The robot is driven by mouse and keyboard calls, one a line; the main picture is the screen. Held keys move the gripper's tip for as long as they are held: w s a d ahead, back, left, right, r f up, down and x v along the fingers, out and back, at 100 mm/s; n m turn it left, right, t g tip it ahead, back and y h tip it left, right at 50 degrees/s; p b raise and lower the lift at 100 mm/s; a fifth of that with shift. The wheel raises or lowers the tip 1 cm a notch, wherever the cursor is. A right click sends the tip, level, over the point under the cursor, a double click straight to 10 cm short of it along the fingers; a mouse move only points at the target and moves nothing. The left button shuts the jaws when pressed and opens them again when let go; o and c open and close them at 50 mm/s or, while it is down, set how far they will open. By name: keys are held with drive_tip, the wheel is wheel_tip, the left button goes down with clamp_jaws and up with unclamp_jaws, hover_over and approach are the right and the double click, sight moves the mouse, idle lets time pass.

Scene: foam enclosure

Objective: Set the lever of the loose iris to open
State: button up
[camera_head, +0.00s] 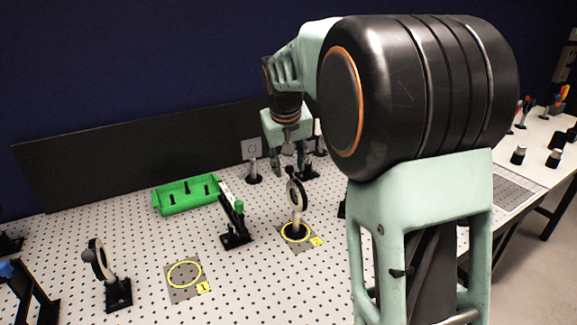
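One round iris (297,195) with a dark ring and pale rim stands upright on a post inside the yellow circle of the mat marked 2 (311,240). Another round iris-like mount (98,260) stands on a black base at the left front. Which one is loose cannot be told, and the lever settings are too small to read. My gripper (288,168) points down just above and behind the iris on mat 2, its fingers apart with nothing seen between them. Whether a finger touches the iris cannot be told.
A mat marked 1 (185,278) has an empty yellow circle. A green tray (186,196) and a black stand with a green part (236,222) are left of my gripper. A post-mounted square plate (252,150) stands behind. My arm hides the table's right part.

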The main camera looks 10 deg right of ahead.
drive_tip(key=shift+w+f, duration=0.15)
drive_tip(key=shift+f, duration=0.2)
drive_tip(key=shift+c, duration=0.7)
clamp_jaws()
